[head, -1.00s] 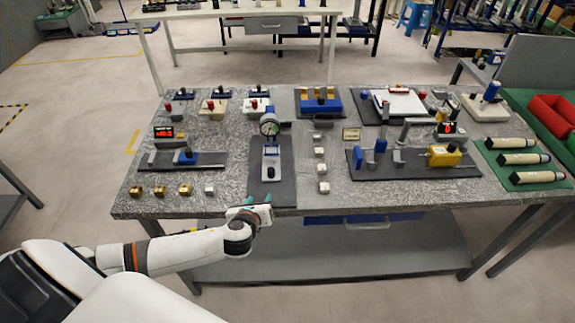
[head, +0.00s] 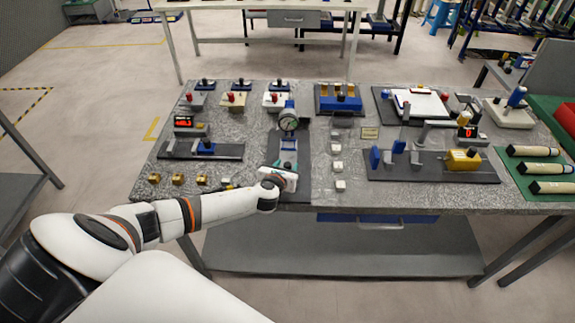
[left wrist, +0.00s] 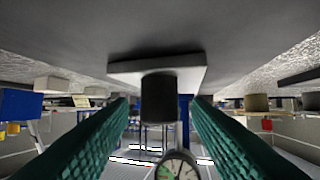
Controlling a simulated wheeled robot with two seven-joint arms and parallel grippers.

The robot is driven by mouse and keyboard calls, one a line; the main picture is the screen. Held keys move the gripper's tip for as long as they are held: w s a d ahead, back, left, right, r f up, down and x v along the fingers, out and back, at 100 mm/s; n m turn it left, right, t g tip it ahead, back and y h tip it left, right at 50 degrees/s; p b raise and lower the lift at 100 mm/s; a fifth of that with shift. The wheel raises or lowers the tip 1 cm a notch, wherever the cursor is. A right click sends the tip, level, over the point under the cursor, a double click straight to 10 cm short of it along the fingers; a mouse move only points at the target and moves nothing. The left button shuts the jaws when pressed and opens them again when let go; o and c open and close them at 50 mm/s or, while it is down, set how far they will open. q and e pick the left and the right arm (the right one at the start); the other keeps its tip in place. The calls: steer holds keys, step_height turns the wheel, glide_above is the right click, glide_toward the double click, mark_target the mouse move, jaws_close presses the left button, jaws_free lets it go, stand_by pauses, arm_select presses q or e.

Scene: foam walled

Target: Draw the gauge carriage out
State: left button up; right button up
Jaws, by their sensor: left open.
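The dial gauge (head: 288,121) stands on a post at the far end of a dark base plate (head: 291,197) left of the table's middle. My left gripper (head: 286,166) is over that plate and covers most of the carriage in the head view. In the left wrist view, the black knob (left wrist: 158,98) stands between the two open green fingers (left wrist: 160,125), with a visible gap on each side. The pale carriage block (left wrist: 190,76) is behind the knob. The gauge dial (left wrist: 178,168) shows at the bottom edge. My right gripper is not in view.
A rail with a blue slider (head: 205,148) lies to the left, with brass blocks (head: 178,180) in front. Pale blocks (head: 338,167) stand in a row just right of the plate. A larger fixture with a yellow block (head: 463,160) is farther right.

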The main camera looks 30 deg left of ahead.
arm_select(q)
steer(key=shift+x, duration=0.8)
jaws_close()
